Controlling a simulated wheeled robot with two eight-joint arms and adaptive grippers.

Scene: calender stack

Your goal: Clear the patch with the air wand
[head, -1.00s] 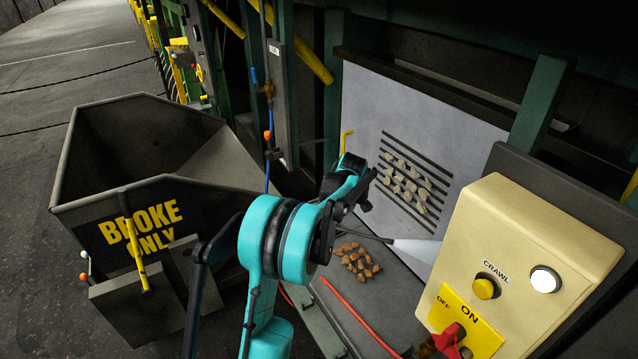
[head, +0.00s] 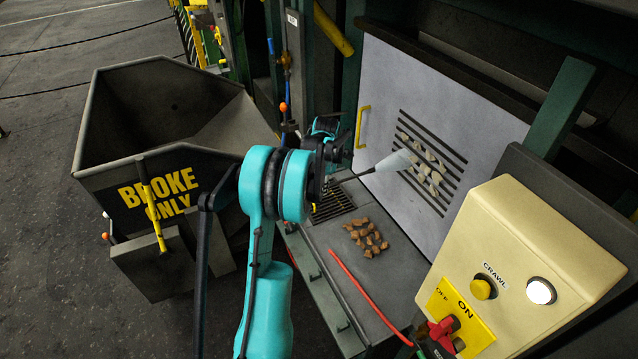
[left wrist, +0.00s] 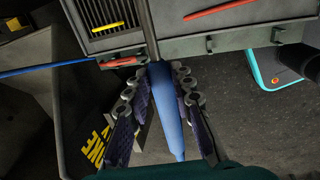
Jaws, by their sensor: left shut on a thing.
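The left gripper (head: 335,150) is shut on the air wand, whose blue handle (left wrist: 172,115) lies between the fingers in the left wrist view. In the head view the wand's thin dark tip (head: 352,178) points right toward the grey panel. A pale cone (head: 388,163), possibly the air jet, spreads from the tip to the left part of the slatted patch (head: 440,203). Several pale chips (head: 430,168) sit on its slats. Several brown chips (head: 367,237) lie on the ledge (head: 398,268) below. The right gripper is not in view.
A yellow handle (head: 362,127) stands out on the panel's left side. A red hose (head: 358,284) crosses the ledge. The cream control box (head: 540,250) stands at right, with a red switch. The dark BROKE ONLY bin (head: 110,175) stands at left.

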